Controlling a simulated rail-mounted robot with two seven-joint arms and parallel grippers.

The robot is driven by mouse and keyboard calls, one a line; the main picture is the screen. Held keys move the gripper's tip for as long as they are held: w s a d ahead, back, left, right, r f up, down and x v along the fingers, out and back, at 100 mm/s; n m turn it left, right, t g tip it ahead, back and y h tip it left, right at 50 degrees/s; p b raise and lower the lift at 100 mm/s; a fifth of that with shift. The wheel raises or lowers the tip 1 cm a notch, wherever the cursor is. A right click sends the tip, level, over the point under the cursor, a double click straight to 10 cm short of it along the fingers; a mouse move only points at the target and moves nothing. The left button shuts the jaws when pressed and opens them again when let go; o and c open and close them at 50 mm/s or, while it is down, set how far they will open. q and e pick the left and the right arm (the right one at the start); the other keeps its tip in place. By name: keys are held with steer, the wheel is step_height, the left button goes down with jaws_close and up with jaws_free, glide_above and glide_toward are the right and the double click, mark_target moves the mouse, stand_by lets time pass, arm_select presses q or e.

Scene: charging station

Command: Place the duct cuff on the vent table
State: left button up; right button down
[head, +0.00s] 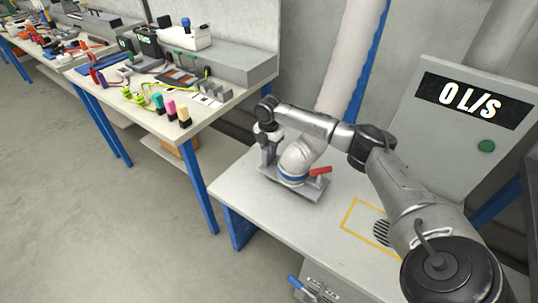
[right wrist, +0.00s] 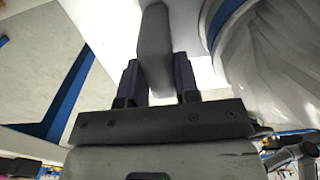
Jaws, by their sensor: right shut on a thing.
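The duct cuff (head: 311,189) is a grey plate with a blue ring, a red lever and an upright grey handle. A pale flexible duct (head: 300,156) rises from it. The cuff is over the back left part of the vent table (head: 250,206); I cannot tell whether it touches the top. My right gripper (head: 268,146) is at the handle on the cuff's left end. In the right wrist view my right gripper (right wrist: 157,72) has its two dark fingers shut on the grey handle (right wrist: 154,32). My left gripper is not in view.
A yellow outline (head: 352,214) surrounds a dark vent grille (head: 381,233), partly behind my right arm. A grey box (head: 455,135) reads "0 L/S". A cluttered workbench (head: 205,115) stands at left. The table top between cuff and outline is clear.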

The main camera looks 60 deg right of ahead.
step_height(320, 180, down, 3)
steer(key=shift+f+b, duration=0.2)
steer(key=shift+b, duration=0.65)
steer(key=c, duration=0.8)
jaws_free()
steer(key=shift+f, duration=0.1)
steer(key=shift+c, duration=0.2)
